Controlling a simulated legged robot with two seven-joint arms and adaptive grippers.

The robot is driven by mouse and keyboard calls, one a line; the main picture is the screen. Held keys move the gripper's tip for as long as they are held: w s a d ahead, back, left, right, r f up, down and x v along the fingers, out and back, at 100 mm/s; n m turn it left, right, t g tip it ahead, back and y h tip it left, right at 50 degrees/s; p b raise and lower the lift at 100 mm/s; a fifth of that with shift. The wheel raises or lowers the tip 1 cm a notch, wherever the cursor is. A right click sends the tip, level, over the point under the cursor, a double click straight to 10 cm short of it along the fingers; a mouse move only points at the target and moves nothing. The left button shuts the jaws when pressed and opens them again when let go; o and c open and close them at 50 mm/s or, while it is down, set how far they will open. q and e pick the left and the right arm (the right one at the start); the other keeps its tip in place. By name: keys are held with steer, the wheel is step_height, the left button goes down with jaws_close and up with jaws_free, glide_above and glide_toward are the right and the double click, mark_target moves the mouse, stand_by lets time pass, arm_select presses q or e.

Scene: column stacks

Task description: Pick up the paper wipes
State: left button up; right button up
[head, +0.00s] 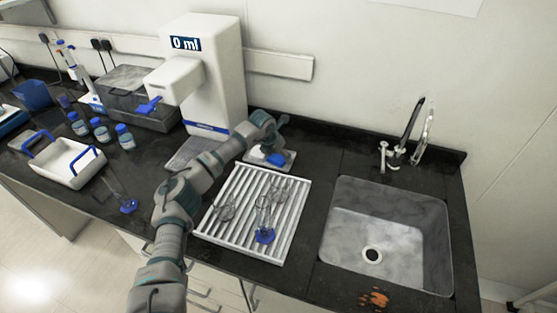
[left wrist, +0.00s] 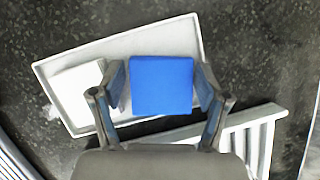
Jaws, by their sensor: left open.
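A blue square pad (left wrist: 162,85) lies on a white tray (left wrist: 122,48) in the left wrist view. A white square block (left wrist: 78,88) sits on the tray to its left. No label shows, so I cannot tell for certain which of them is the paper wipes. My left gripper (left wrist: 160,92) is open, with one finger on each side of the blue pad; I cannot tell whether they touch it. In the head view the gripper (head: 272,147) is over the tray (head: 287,163), behind the drying rack, and partly hides it. My right gripper is not in view.
A white slatted rack (head: 233,232) with glassware stands just in front of the tray. A steel sink (head: 390,225) with taps is to the right. A white dispenser (head: 215,75) stands behind left. Bottles and a blue-handled white carrier (head: 75,172) are at left.

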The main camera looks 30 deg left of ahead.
mark_target(279, 156)
arm_select(q)
steer(key=shift+d+r, duration=0.1)
steer(key=c, duration=0.5)
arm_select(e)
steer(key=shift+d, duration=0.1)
arm_select(q)
steer(key=shift+o, duration=0.2)
step_height(279, 156, up, 9)
steer(key=shift+r+p, duration=0.1)
steer(key=shift+p, duration=0.45)
steer(key=shift+r, duration=0.4)
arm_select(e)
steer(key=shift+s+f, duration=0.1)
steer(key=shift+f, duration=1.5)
